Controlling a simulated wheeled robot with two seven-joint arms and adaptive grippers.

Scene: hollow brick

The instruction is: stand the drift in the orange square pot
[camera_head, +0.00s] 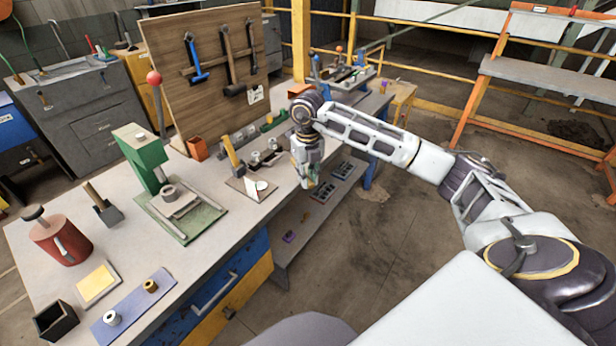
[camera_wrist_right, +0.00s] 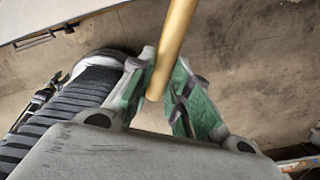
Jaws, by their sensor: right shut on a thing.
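The drift (camera_wrist_right: 173,45) is a plain tan, brass-like rod. In the right wrist view it stands out between the green fingers of my right gripper (camera_wrist_right: 160,95), which is shut on it. In the head view my right gripper (camera_head: 308,182) points down near the right long edge of the workbench; the drift cannot be made out there. The orange square pot (camera_head: 197,148) stands on the bench in front of the wooden tool board, to the left of my right gripper and apart from it. My left gripper is not in view.
On the workbench (camera_head: 130,240), a green press (camera_head: 140,160), a yellow-handled tool (camera_head: 232,155) and a small plate with a white disc (camera_head: 257,187) lie left of my right gripper. The tool board (camera_head: 165,50) rises behind the pot. A black square box (camera_head: 55,320) sits at the front left.

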